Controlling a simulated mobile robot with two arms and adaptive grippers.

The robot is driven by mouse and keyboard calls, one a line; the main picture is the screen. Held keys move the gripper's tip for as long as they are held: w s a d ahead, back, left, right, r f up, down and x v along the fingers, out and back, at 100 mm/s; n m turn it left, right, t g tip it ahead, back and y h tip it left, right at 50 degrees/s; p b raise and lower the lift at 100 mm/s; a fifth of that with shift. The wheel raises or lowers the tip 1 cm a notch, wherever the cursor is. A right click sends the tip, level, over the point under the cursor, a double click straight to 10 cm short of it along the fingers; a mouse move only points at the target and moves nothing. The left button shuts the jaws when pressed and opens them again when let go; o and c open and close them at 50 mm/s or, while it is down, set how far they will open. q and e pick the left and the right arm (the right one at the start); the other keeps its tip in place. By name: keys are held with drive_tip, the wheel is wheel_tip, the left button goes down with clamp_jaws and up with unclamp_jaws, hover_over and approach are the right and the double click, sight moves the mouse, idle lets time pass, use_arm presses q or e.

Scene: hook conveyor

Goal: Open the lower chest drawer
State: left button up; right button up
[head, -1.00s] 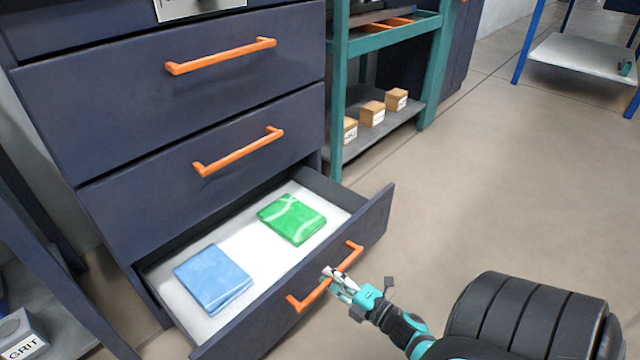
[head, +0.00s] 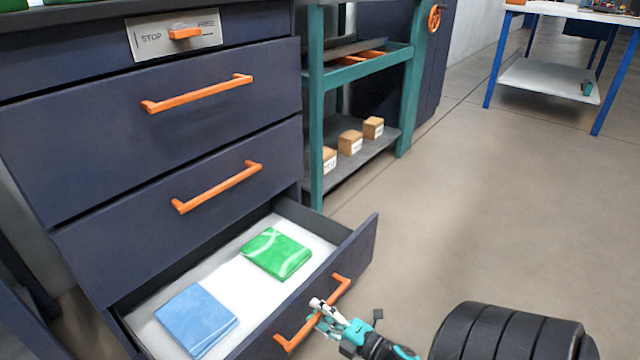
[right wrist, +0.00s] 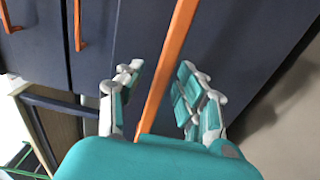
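The lower chest drawer (head: 350,262) stands pulled well out of the dark blue chest in the head view. A folded blue cloth (head: 197,318) and a folded green cloth (head: 277,252) lie on its pale bottom. Its orange bar handle (head: 341,287) runs along the front. My right gripper (head: 322,312) is at the middle of this handle. In the right wrist view the handle (right wrist: 168,65) passes between the fingers of my right gripper (right wrist: 160,72), which are apart with gaps beside the bar. My left gripper is in neither view.
Closed drawers with an orange upper handle (head: 197,93) and middle handle (head: 217,187) are above. A teal rack (head: 316,150) with several small boxes stands right of the chest. A blue-legged table (head: 548,80) is at the far right.

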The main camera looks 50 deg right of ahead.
drive_tip(key=shift+s, duration=0.1)
drive_tip(key=s+d, duration=0.1)
drive_tip(key=s, duration=1)
drive_tip(key=shift+s, duration=0.4)
